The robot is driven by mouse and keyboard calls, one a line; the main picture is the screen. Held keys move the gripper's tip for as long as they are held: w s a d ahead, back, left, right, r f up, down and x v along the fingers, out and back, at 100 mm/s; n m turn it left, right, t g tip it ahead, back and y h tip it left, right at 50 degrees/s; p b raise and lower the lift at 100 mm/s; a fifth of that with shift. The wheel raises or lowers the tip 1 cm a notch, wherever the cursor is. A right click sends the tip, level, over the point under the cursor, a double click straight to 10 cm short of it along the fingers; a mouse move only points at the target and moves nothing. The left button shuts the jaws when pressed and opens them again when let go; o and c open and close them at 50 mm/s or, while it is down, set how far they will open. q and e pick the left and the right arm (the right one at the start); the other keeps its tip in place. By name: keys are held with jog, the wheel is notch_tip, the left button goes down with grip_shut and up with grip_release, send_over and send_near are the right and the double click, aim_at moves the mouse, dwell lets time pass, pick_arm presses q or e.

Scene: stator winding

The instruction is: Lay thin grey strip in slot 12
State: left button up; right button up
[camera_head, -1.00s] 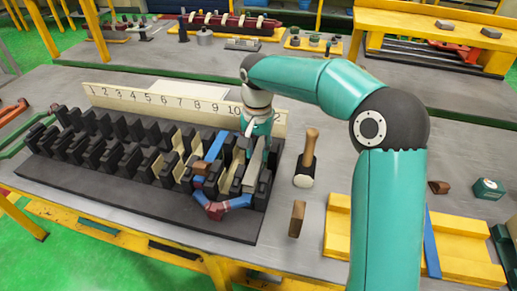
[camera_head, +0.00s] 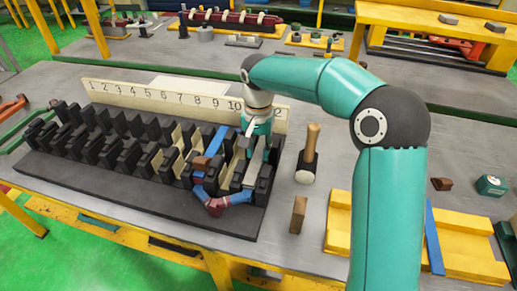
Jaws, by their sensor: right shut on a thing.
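The black slotted stator block (camera_head: 120,195) lies on the bench with a numbered board (camera_head: 160,98) along its back. My right gripper (camera_head: 254,150) is over the block's right end, by the last slots, in front of the covered end of the board. It is shut on the thin grey strip (camera_head: 240,176), which stands low between the rightmost black teeth. The fingertips and part of the strip are hidden by the gripper and the teeth, so its exact depth cannot be told. My left gripper is not in view.
A blue and maroon coil (camera_head: 216,205) rests across slots just left of the strip. A mallet (camera_head: 308,155) and a brown block (camera_head: 298,215) lie right of the stator block. A yellow fixture with a blue bar (camera_head: 434,240) is at right.

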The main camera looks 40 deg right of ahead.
aim_at(258, 156)
jog(key=shift+f, duration=0.45)
dwell(0.6)
jog(key=o, duration=1.1)
jog(key=shift+r, duration=0.15)
jog(key=shift+r+p, duration=0.5)
jog(key=shift+r, duration=0.15)
notch_tip(258, 156, up, 8)
jog(key=p, duration=0.6)
jog(key=shift+f+p, duration=0.25)
jog(key=shift+p, duration=0.05)
